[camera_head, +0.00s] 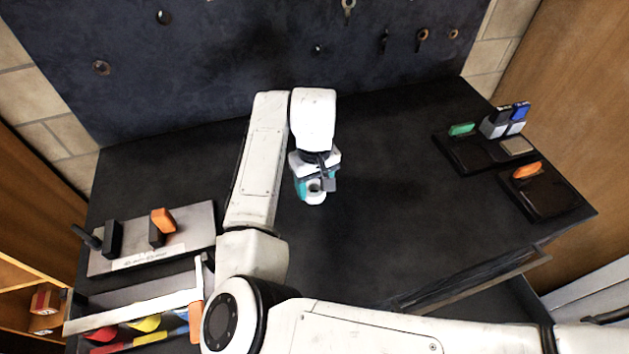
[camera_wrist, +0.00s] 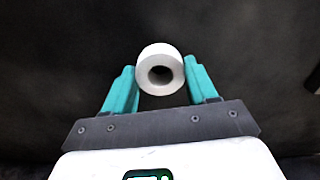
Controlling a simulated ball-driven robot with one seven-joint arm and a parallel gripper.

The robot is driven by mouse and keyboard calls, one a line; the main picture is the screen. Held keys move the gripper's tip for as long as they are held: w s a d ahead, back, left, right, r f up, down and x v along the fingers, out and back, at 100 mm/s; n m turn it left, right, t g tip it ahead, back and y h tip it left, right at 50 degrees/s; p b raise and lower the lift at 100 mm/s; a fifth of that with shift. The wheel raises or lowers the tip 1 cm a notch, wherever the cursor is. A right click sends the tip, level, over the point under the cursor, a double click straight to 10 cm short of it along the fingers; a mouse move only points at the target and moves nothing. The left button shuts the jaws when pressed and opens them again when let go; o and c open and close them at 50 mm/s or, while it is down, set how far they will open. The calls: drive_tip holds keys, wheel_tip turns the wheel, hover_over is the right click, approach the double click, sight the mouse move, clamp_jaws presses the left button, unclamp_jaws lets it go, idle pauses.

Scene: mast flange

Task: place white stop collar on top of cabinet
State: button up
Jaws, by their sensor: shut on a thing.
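The white stop collar (camera_wrist: 147,81) is a short ring with a round hole, held between the teal fingertips of my gripper (camera_wrist: 161,78) in the wrist view. My gripper is shut on it, one finger on each side. In the head view the collar (camera_head: 314,197) shows below my wrist, with the gripper (camera_head: 313,188) partly hidden by its own housing. It is over the middle of the black top (camera_head: 385,235), which seems to be the top of the cabinet. I cannot tell how high above the surface the collar is.
A grey plate (camera_head: 190,238) with black stops and an orange piece lies at left. An open bin (camera_head: 140,300) with coloured pieces is at front left. Dark trays (camera_head: 470,160) with small blocks and an orange piece (camera_head: 527,171) are at right. The middle is clear.

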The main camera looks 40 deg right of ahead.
sight(315, 188)
drive_tip(key=shift+f, duration=0.15)
drive_tip(key=o, duration=1.1)
wheel_tip(315, 188, up, 12)
drive_tip(key=shift+r+b, duration=0.2)
drive_tip(key=shift+b, duration=0.55)
